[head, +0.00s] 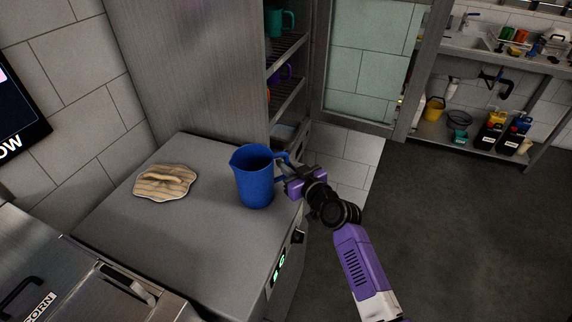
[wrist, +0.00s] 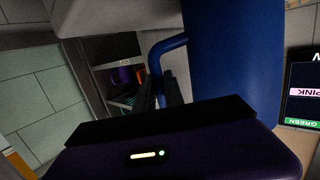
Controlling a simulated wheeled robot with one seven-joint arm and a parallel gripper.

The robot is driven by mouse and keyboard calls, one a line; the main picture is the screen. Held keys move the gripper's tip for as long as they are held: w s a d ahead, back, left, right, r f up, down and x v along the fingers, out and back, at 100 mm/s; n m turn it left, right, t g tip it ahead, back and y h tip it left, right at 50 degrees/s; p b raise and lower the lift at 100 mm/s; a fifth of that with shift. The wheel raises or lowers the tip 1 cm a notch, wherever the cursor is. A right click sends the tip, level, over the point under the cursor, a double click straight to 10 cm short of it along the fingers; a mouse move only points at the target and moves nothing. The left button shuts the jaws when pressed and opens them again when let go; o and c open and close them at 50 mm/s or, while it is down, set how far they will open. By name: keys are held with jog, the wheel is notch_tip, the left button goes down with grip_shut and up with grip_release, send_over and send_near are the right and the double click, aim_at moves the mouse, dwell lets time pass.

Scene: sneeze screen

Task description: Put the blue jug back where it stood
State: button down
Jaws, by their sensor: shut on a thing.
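The blue jug (head: 255,178) is upright at the right part of the grey counter top (head: 190,240), with its handle toward my arm. Whether its base touches the counter cannot be told. My gripper (head: 287,178) is at the jug's right side, shut on its handle. In the wrist view the jug (wrist: 235,50) fills the upper right, and the handle (wrist: 165,50) runs down between the fingers of my gripper (wrist: 165,92). The fingertips are dark and partly hidden.
A folded striped cloth (head: 165,182) lies left of the jug. Behind stands a tall cabinet with open shelves (head: 287,95) holding coloured jugs, and its glass door (head: 368,60) stands open. A sink bench (head: 480,125) is at the far right. The counter's front is clear.

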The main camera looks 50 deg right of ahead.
jog(key=shift+f, duration=0.1)
jog(key=c, duration=1.4)
grip_release()
jog(key=shift+c, duration=0.2)
jog(key=shift+s, duration=0.1)
jog(key=b+v, duration=0.3)
jog(key=v, duration=0.7)
jog(key=s+a+f+g+y, duration=0.1)
jog(key=s+a+f, duration=0.1)
jog(key=s+a, duration=0.5)
jog(key=s+a+f, duration=0.3)
jog(key=s+a, duration=0.4)
jog(key=s+a+r+n+y, duration=0.1)
jog(key=s+a+r+y, duration=0.1)
jog(key=s+a, duration=0.3)
jog(key=s+a+r+n+y, duration=0.2)
jog(key=s+a+r, duration=0.3)
jog(key=s, duration=0.4)
jog(key=shift+a+n, duration=0.3)
jog(key=shift+a, duration=0.15)
